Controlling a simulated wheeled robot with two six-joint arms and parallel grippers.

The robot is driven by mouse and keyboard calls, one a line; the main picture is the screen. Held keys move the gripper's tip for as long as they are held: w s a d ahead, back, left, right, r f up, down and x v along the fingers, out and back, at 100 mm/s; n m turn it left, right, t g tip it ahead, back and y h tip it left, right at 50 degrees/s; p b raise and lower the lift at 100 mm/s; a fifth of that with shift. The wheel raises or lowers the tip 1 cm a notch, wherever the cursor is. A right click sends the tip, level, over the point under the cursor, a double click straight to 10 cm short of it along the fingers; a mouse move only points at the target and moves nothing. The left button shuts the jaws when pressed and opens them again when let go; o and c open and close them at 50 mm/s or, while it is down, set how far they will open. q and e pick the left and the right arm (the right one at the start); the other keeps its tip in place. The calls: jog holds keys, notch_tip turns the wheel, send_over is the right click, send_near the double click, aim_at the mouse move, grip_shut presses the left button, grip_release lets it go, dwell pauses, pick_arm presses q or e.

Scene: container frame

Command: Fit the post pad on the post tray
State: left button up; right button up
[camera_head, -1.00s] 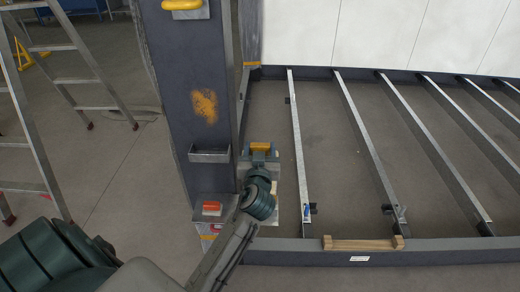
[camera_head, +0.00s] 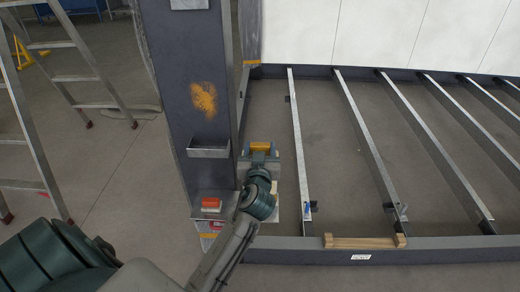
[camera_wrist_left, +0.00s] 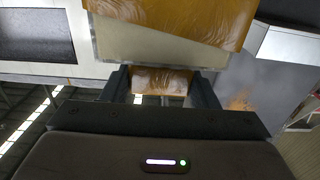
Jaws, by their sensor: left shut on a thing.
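My left gripper (camera_head: 260,158) is shut on the post pad (camera_head: 260,147), a small yellow-orange piece, just right of the dark post. In the left wrist view an orange-brown part (camera_wrist_left: 160,80) sits between the jaws. A larger orange surface with a beige face is above it; I cannot tell whether it belongs to the same piece. The post tray (camera_head: 208,150), seemingly the shallow metal tray on the post's face, looks empty. It is left of the pad and apart from it in the head view. My right gripper is not in view.
The dark post (camera_head: 175,60) has an orange paint patch. A red block (camera_head: 211,204) sits on a lower ledge. A floor frame with several metal bars (camera_head: 300,150) and a wooden piece (camera_head: 364,242) lies right. A ladder (camera_head: 75,78) stands left.

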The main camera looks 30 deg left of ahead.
pick_arm(q)
jog(key=shift+f, duration=0.35)
jog(key=o, duration=1.3)
jog(key=shift+r, duration=0.1)
jog(key=shift+o, duration=0.2)
jog(key=b+v, duration=0.2)
jog(key=v, duration=0.9)
jog(key=shift+w, duration=0.1)
